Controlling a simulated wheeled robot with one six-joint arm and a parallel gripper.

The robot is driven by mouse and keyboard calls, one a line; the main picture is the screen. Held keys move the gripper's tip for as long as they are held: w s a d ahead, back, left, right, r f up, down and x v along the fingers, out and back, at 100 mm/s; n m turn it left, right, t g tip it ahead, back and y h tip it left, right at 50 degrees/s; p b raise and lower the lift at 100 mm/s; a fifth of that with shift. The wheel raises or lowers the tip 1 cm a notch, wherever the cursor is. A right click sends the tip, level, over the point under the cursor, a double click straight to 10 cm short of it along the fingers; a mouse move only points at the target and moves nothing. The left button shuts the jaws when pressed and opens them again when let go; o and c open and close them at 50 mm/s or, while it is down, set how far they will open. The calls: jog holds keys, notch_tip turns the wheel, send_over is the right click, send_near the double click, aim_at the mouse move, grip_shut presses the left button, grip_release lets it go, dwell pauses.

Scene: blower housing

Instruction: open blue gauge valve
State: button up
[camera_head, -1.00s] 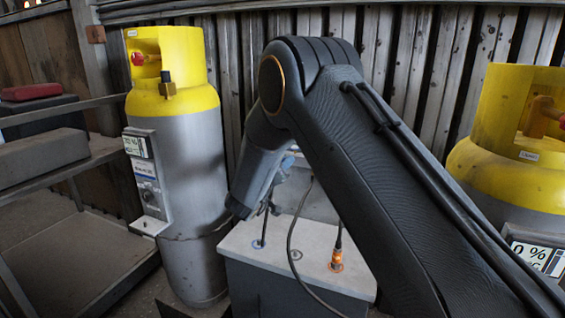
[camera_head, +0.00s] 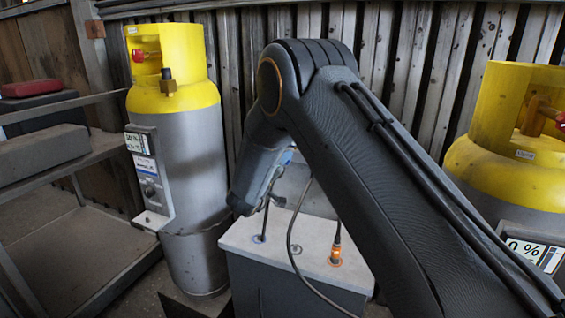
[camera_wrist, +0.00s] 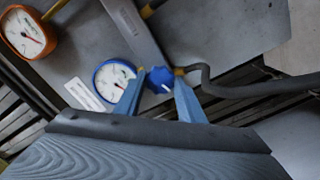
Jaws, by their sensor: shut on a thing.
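In the wrist view, the blue knob of the gauge valve (camera_wrist: 159,78) sits just right of a round blue-rimmed gauge (camera_wrist: 112,80) with a white dial. My gripper (camera_wrist: 160,86) has its two blue fingers on either side of the knob and is shut on it. The knob shows a white mark. A dark hose joins the brass fitting to its right. In the head view my arm hides the gauge and knob; only a bit of blue (camera_head: 287,157) shows behind the wrist.
An orange gauge (camera_wrist: 28,32) is at the wrist view's upper left. In the head view, a yellow-topped cylinder (camera_head: 180,150) stands left and another (camera_head: 500,165) right. A grey box with cables (camera_head: 310,262) stands below my wrist. Shelves (camera_head: 60,150) are far left.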

jog(key=shift+f, duration=0.1)
jog(key=o, duration=1)
jog(key=shift+o, duration=0.2)
jog(key=b+v, duration=0.2)
jog(key=v, duration=0.6)
